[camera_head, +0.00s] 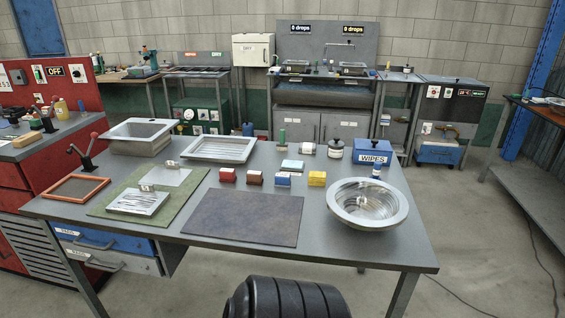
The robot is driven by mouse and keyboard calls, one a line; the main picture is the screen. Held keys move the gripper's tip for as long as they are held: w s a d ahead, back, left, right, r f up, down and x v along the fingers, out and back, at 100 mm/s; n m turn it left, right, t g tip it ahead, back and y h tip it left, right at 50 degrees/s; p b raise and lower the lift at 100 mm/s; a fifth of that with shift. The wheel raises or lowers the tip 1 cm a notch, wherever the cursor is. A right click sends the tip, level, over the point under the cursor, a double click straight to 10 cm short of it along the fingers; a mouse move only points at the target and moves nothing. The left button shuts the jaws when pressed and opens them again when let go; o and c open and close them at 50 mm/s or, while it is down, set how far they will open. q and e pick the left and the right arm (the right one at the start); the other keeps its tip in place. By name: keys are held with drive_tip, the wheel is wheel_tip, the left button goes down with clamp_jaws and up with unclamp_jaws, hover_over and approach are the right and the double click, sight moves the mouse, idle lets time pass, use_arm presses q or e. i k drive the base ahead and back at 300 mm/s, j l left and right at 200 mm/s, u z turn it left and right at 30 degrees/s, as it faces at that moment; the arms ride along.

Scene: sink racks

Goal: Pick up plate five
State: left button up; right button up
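No plate with a readable "five" shows, so I cannot tell which one is plate five. On the green mat (108,207) at the table's left lie a bright, streaked metal plate (138,203) and a flatter grey plate (171,177) behind it. An orange-framed plate or tray (78,188) lies left of the mat. Neither of my grippers is in view.
The grey table (345,246) also holds a square basin (140,135), a shallow metal tray (221,149), a round steel bowl (367,205), several coloured blocks (227,175), a dark mat (244,217) and a blue wipes box (372,152). A red lever bench (60,140) stands left.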

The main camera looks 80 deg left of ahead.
sight(144, 202)
drive_tip(key=u, duration=3.75)
